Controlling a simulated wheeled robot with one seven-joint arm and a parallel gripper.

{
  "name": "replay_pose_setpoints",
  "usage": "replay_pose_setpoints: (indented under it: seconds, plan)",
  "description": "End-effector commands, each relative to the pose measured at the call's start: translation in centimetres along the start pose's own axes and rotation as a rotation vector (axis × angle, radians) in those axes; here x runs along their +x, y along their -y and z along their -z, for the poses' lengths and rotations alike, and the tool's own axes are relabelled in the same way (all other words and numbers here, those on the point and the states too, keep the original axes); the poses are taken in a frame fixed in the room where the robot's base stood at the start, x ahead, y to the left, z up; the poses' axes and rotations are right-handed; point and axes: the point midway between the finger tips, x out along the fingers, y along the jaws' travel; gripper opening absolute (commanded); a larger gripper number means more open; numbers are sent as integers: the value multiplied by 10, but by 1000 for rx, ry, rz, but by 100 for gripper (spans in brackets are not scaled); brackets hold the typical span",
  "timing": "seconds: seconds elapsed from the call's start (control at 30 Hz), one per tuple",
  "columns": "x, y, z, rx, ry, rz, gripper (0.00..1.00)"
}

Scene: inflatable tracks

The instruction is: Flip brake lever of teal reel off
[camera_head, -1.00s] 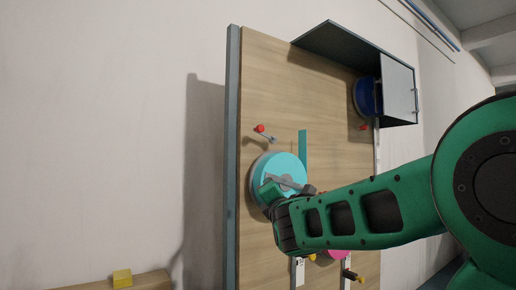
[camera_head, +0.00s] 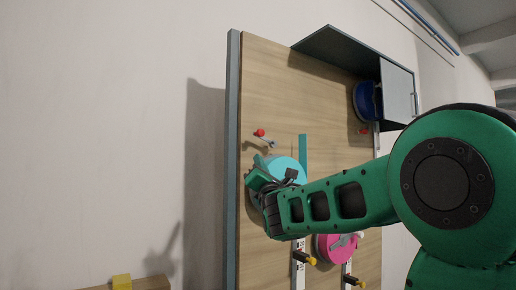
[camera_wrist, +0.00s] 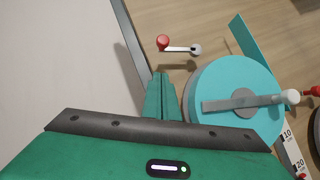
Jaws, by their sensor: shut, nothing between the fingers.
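The teal reel (camera_head: 287,165) is mounted on the wooden board, partly covered by my arm in the head view. In the wrist view the teal reel (camera_wrist: 235,72) shows a grey crank bar with a pale knob. A small lever with a red knob (camera_head: 260,133) sits on the board above the reel. In the wrist view this red-knobbed lever (camera_wrist: 180,47) lies sideways, its knob to the left and its grey pivot to the right. My gripper (camera_wrist: 160,92) is shut and empty, left of the reel's rim and below the lever. My gripper (camera_head: 254,172) appears apart from the lever.
A pink reel (camera_head: 334,248) is lower on the board, near yellow-knobbed levers (camera_head: 308,260). A blue reel (camera_head: 366,101) sits under a dark housing (camera_head: 345,48) at the upper right. A raised grey edge (camera_head: 232,160) bounds the board's left side. A yellow block (camera_head: 121,281) is at the lower left.

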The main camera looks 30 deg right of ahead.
Motion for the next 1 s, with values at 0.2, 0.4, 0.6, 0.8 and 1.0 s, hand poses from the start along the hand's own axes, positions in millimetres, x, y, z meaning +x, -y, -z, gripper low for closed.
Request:
replay_pose_setpoints:
  seconds: [0.2,0.4,0.6,0.8,1.0]
  plan:
    - [43,1,0,0,0,0,0]
    - [73,0,-10,0,2,0,0]
    - [87,1,-24,-1,1,1,0]
    - [91,0,-28,0,-1,0,0]
    - [91,0,-28,0,-1,0,0]
